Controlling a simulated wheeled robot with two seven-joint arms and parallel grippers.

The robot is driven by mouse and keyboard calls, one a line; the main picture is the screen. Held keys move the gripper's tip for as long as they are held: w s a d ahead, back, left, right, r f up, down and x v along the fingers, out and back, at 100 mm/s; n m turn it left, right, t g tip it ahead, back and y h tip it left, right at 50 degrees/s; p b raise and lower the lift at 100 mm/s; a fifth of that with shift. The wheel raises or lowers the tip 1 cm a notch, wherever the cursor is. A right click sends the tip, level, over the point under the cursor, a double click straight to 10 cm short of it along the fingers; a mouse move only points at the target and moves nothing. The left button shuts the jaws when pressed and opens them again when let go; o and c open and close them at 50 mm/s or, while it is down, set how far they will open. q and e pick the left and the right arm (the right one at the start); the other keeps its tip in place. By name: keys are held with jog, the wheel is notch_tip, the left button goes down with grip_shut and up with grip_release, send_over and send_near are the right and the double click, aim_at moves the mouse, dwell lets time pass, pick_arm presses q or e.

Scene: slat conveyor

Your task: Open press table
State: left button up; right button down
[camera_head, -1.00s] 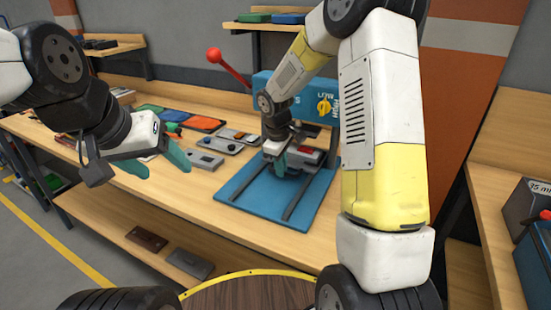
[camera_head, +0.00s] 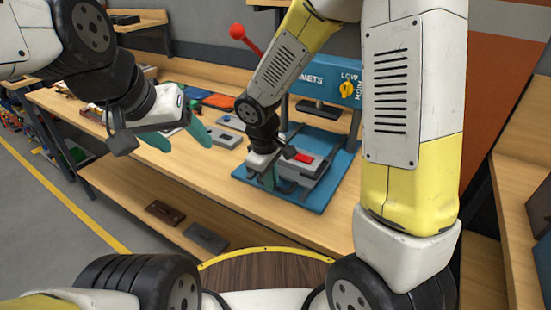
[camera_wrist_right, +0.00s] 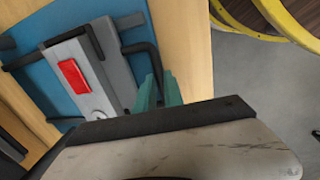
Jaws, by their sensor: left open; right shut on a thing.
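The blue press (camera_head: 325,88) stands on the bench with its dark pressing plate (camera_head: 321,108) above a blue base (camera_head: 325,190). Its grey press table (camera_head: 312,172), carrying a red piece (camera_head: 302,158), sits forward of the pressing plate, toward the bench front. In the right wrist view the table (camera_wrist_right: 119,65) and red piece (camera_wrist_right: 74,76) show with a black bar handle (camera_wrist_right: 138,48) at the table's front. My right gripper (camera_head: 268,178) is shut on that handle; its teal fingers (camera_wrist_right: 158,94) partly hide it. My left gripper (camera_head: 180,140) is open and empty, left of the press.
The press has a red-knobbed lever (camera_head: 237,32) and a yellow selector (camera_head: 346,89). Small grey blocks and coloured trays (camera_head: 217,101) lie on the bench left of the press. Dark blocks (camera_head: 206,237) rest on the lower shelf. The bench front edge has clear wood.

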jog(key=shift+s+a, duration=0.2)
jog(key=shift+s, duration=0.05)
jog(key=c, duration=1.5)
grip_release()
jog(key=shift+o, duration=0.2)
notch_tip(320, 180, up, 8)
jog(key=s, duration=0.1)
jog(key=shift+a+f, duration=0.15)
jog(key=shift+a, duration=0.25)
jog(key=shift+s, duration=0.1)
jog(key=s+d+r+m+t+y, duration=0.3)
jog(key=s+d+r+m+t, duration=0.1)
jog(key=s+d+r+m, duration=0.6)
jog(key=d+r, duration=0.3)
jog(key=shift+s+d+r+t, duration=0.15)
jog(key=shift+s+r+t, duration=0.05)
jog(key=shift+r+t, duration=0.1)
